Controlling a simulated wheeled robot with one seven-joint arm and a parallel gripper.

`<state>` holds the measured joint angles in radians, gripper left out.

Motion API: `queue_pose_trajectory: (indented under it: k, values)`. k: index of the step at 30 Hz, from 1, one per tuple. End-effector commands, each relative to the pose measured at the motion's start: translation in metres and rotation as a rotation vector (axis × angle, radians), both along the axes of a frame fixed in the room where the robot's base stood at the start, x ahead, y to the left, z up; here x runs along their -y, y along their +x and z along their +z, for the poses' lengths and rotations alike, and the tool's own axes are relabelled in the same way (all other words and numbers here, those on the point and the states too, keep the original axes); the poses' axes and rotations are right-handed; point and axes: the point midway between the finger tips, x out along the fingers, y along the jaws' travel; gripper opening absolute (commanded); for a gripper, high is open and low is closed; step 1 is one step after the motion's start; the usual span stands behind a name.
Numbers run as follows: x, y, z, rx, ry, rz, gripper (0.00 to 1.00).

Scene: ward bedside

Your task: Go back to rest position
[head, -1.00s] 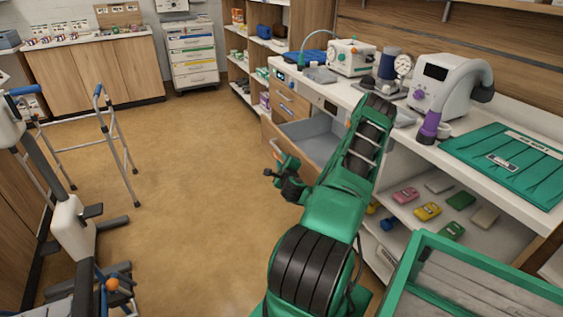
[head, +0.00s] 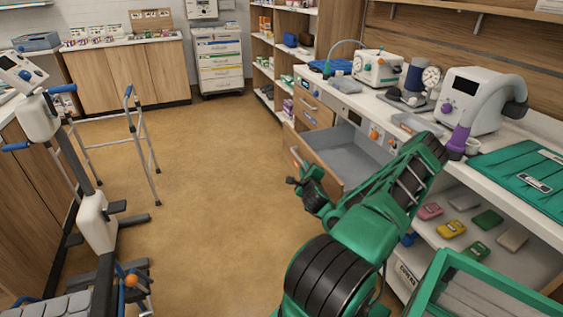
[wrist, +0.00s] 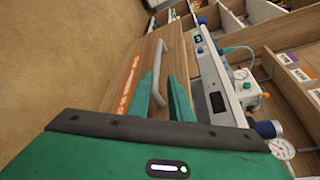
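My gripper (head: 294,182) is at the end of my folded green arm, in front of the pulled-out drawer (head: 342,160). My arm hides part of the counter front.
The white counter (head: 360,97) carries a monitor (head: 474,97), a gauge device and a green mat (head: 515,165). A walker (head: 140,135) and a wheeled stand (head: 95,220) are at the left. A green-framed tray (head: 480,275) is close at lower right. The brown floor between is clear.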

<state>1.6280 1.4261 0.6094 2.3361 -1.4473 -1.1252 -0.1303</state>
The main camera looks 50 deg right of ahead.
Motion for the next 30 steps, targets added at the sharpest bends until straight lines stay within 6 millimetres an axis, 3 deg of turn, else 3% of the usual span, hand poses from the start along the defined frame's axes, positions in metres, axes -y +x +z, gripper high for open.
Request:
queue_pose_trajectory:
  k: [9, 14, 17, 22, 27, 30]
  values:
    - [-0.002, 0.002, 0.002, -0.002, -0.007, 0.009, 0.18]
    - [-0.021, 0.026, 0.018, -0.027, -0.083, 0.113, 0.18]
    - [-0.052, 0.055, 0.037, -0.064, -0.185, 0.259, 0.18]
    - [-0.123, 0.098, 0.062, -0.149, -0.374, 0.556, 0.18]
    - [-0.194, 0.119, 0.071, -0.246, -0.536, 0.838, 0.18]
    - [-0.233, 0.122, 0.071, -0.313, -0.619, 0.996, 0.18]
